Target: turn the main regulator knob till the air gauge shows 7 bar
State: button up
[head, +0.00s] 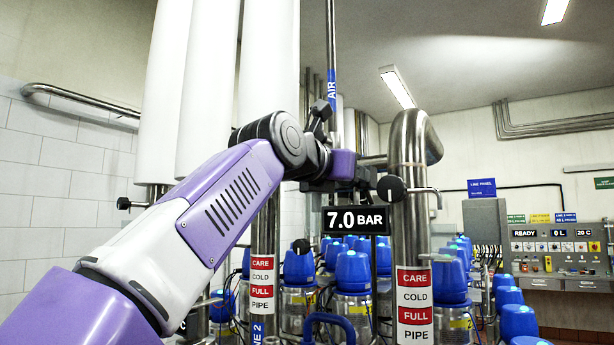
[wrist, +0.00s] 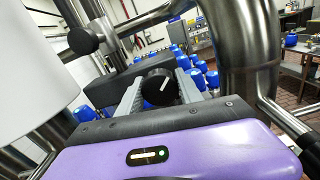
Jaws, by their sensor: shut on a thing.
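The air gauge display (head: 355,219) reads 7.0 BAR in white on black in the head view. The regulator knob (wrist: 156,87) is black and round with a white pointer line, which slants to the upper right in the wrist view. My gripper (wrist: 159,92) is shut on the knob, with one grey finger on each side of it. In the head view my gripper (head: 362,180) is just above the display, and I cannot make out the knob between its fingers there.
A black ball handle (head: 390,188) is close beside my gripper, in front of a thick steel pipe (head: 409,235) with a red and white label. White columns (head: 210,90) stand behind my arm. Several blue-capped valves (head: 353,272) fill the space below. A control panel (head: 555,246) is at right.

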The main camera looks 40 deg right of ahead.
jog(key=shift+f, duration=0.1)
jog(key=o, duration=1.4)
jog(key=shift+c, duration=0.2)
jog(key=shift+a, duration=0.15)
jog(key=b+v, duration=0.2)
jog(key=v, duration=0.5)
jog(key=shift+s+a, duration=0.15)
jog(key=shift+a, duration=0.15)
